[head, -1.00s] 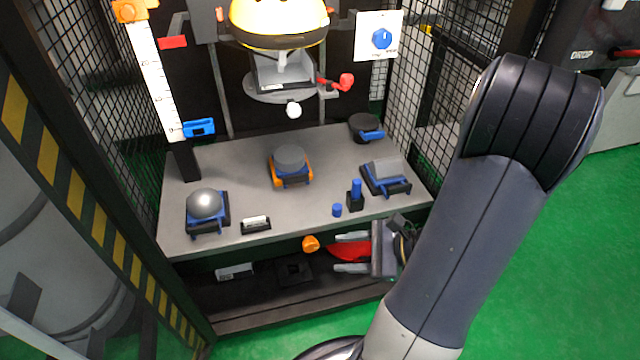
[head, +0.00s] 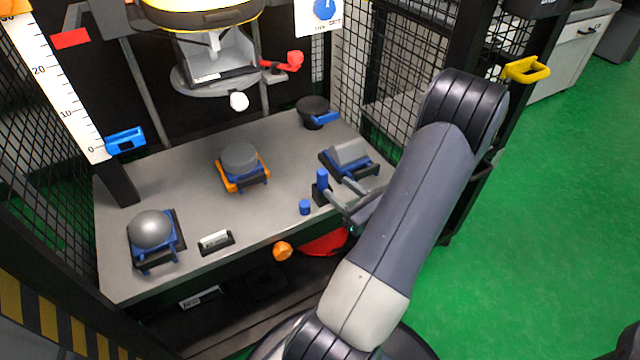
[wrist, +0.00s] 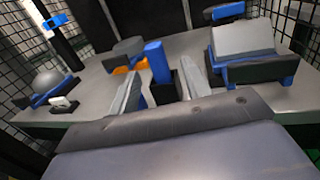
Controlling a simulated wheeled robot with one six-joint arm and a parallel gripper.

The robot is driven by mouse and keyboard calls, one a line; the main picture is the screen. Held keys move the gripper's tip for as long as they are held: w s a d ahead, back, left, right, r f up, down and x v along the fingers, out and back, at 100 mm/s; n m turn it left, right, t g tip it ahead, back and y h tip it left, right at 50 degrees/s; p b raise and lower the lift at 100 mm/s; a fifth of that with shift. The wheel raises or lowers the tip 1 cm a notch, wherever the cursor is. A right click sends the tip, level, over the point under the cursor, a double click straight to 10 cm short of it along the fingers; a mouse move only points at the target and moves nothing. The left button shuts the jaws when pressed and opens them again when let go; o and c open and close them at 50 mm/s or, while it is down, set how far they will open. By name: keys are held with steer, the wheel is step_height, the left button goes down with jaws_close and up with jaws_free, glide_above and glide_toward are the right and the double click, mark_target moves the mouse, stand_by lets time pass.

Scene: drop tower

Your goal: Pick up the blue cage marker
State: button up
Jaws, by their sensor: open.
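A tall blue peg (head: 322,179) stands upright in a small black holder near the right front of the grey table (head: 200,205); it also shows in the wrist view (wrist: 158,62). A short blue cylinder (head: 305,207) stands on the table just left of the holder. I cannot tell by label which is the cage marker. My gripper (head: 340,190) is open at the table's front right, its fingertips close to the holder. In the wrist view the tall peg appears between the two fingers (wrist: 160,76), with no visible grip. The holder's base is partly hidden.
A grey wedge block in a blue cradle (head: 348,156) sits just behind my gripper. A grey cylinder (head: 239,158), a grey ball (head: 150,230) and a white label (head: 215,241) stand farther left. Black mesh walls flank the table. An orange knob (head: 282,251) projects at its front.

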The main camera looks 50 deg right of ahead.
mark_target(326, 179)
steer(key=shift+w+d+r+b, duration=0.1)
steer(key=shift+w+b, duration=0.3)
steer(key=shift+w, duration=1.35)
steer(key=shift+w+d+b, duration=0.1)
steer(key=shift+w+b, duration=0.3)
steer(key=shift+w, duration=1.3)
steer(key=shift+c, duration=0.6)
jaws_close()
